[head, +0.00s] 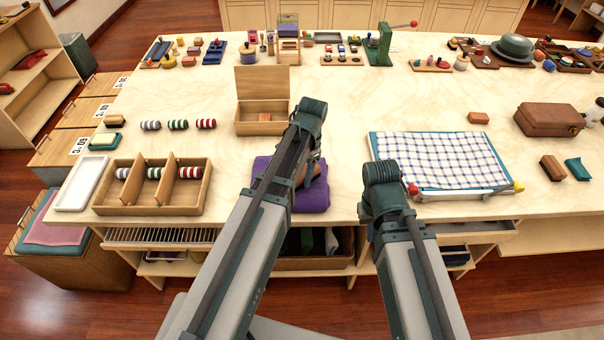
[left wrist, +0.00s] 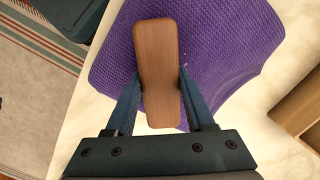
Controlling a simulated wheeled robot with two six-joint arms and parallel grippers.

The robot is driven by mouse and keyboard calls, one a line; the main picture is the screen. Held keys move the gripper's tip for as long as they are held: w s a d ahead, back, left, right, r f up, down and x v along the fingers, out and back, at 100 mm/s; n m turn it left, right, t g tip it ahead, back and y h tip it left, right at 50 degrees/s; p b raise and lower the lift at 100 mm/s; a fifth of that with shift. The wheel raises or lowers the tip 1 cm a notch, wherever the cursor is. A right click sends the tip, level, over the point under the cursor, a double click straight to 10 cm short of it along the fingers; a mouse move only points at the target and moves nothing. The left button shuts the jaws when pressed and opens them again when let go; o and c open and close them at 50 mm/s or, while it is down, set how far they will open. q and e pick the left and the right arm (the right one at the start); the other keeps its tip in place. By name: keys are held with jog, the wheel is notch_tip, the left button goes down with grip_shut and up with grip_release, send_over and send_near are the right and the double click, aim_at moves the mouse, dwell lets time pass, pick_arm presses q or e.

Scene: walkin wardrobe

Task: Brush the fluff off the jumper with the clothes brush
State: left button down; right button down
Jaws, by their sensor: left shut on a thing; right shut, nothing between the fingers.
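The purple jumper (head: 312,198) lies folded at the table's front edge; it fills the upper part of the left wrist view (left wrist: 228,45). My left gripper (left wrist: 160,88) is shut on the wooden clothes brush (left wrist: 157,45) and holds it over the jumper. Whether the brush touches the cloth I cannot tell. Its bristles are hidden beneath it. A tiny pale speck, perhaps fluff, shows on the jumper right of the brush. In the head view my left arm partly covers brush and jumper. My right gripper (head: 384,190) is shut and empty near the front edge; its fingers are mostly hidden.
A checked cloth on a board (head: 440,158) lies right of the jumper. An open wooden box (head: 262,128) stands behind it. A divided tray (head: 150,205) with striped rolls stands at left. Many small items line the back. The table's middle is clear.

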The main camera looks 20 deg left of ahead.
pick_arm(q)
jog(key=shift+s+a+r, duration=0.1)
jog(key=shift+s+a, duration=0.1)
jog(key=shift+a, duration=0.8)
jog(key=shift+s+a, duration=0.2)
jog(key=shift+a, duration=0.75)
jog(key=shift+d, duration=0.15)
jog(key=shift+w+d, duration=0.25)
jog(key=shift+d, duration=0.7)
jog(key=shift+w+d, duration=0.2)
jog(key=shift+d, duration=0.7)
notch_tip(320, 180, up, 6)
jog(key=p, duration=0.6)
